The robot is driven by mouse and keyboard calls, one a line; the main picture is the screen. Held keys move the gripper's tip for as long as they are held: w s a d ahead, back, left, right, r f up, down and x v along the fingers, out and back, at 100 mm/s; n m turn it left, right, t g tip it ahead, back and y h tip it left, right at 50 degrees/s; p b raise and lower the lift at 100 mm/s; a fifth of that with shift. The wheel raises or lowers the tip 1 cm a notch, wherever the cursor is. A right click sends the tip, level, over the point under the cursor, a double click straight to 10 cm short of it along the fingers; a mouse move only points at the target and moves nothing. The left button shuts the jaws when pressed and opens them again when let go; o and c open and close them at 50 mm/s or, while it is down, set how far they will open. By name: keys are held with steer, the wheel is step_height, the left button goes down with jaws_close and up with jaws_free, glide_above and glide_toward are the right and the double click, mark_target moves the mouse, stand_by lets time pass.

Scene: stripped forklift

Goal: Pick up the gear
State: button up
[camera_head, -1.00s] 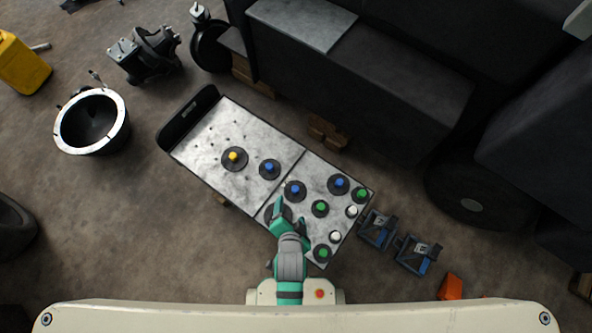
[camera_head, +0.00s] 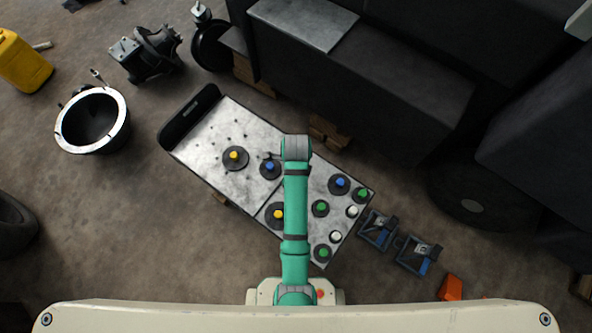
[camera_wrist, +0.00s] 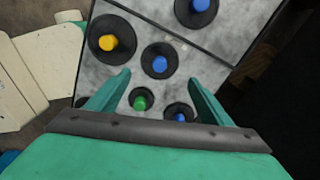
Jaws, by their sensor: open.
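Several dark round gears with coloured knobs lie on a metal plate (camera_head: 205,146). In the head view one yellow-knobbed gear (camera_head: 235,156) is on the far section, beside a blue-knobbed gear (camera_head: 269,168). Another yellow-knobbed gear (camera_head: 277,214) is on the near section, left of my arm. My gripper (camera_wrist: 161,78) is open and empty in the wrist view, pointing toward a blue-knobbed gear (camera_wrist: 160,62), apparently above the plate. A green-knobbed gear (camera_wrist: 140,101) and another blue-knobbed gear (camera_wrist: 180,113) show between its fingers. In the head view my arm hides the fingers.
Blue-framed parts (camera_head: 377,230) stand right of the plate, with an orange block (camera_head: 450,287) farther right. The dark forklift body (camera_head: 360,80) fills the upper right. A round bowl-like part (camera_head: 92,120) lies left on open floor.

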step_height(320, 180, down, 10)
steer(key=shift+a, duration=0.1)
steer(key=c, duration=0.6)
